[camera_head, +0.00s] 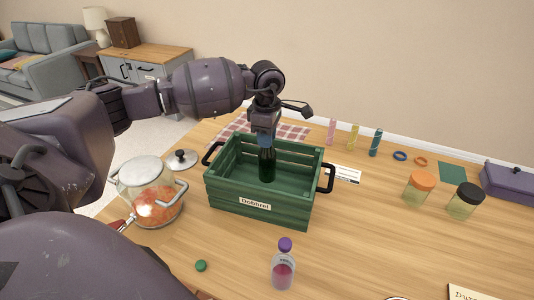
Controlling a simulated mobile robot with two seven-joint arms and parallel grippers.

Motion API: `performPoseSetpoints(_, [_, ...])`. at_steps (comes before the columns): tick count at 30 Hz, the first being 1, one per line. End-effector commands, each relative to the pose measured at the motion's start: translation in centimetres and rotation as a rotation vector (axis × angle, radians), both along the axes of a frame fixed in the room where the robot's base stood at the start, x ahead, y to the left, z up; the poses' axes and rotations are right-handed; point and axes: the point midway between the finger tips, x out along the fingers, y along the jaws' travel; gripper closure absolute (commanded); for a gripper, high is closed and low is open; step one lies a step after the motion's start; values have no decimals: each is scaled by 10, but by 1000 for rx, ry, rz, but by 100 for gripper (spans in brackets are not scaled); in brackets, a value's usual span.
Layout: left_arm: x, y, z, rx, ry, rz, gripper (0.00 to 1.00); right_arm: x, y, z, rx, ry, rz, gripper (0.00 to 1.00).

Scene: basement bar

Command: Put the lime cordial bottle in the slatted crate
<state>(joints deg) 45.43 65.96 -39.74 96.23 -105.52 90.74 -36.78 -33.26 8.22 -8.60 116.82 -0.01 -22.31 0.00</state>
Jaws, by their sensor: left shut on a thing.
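The slatted crate (262,208) is green, with black side handles and a front label, and stands on the wooden table in the middle of the view. My left gripper (265,142) points down into it from above and is shut on a dark green bottle (267,168), which looks like the lime cordial bottle. The bottle is upright inside the crate's walls. I cannot tell whether its base touches the crate floor. The gripper hides its top. My right gripper is not in view.
Two jars (418,189) (465,201) stand at right. The table between crate and jars is mostly clear.

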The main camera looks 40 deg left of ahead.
Motion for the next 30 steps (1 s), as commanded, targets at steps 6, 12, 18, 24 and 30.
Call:
performPoseSetpoints(6, [0,0,-17,-1,2,1,100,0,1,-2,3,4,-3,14])
performPoseSetpoints(12, [-1,0,-49,-1,4,1,100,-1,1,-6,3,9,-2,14])
performPoseSetpoints(18, [0,0,-58,1,-2,-1,100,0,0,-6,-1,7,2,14])
performPoseSetpoints(24, [0,0,-58,0,-1,0,100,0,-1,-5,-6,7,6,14])
performPoseSetpoints(30, [0,0,-61,0,-1,0,62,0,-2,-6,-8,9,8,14])
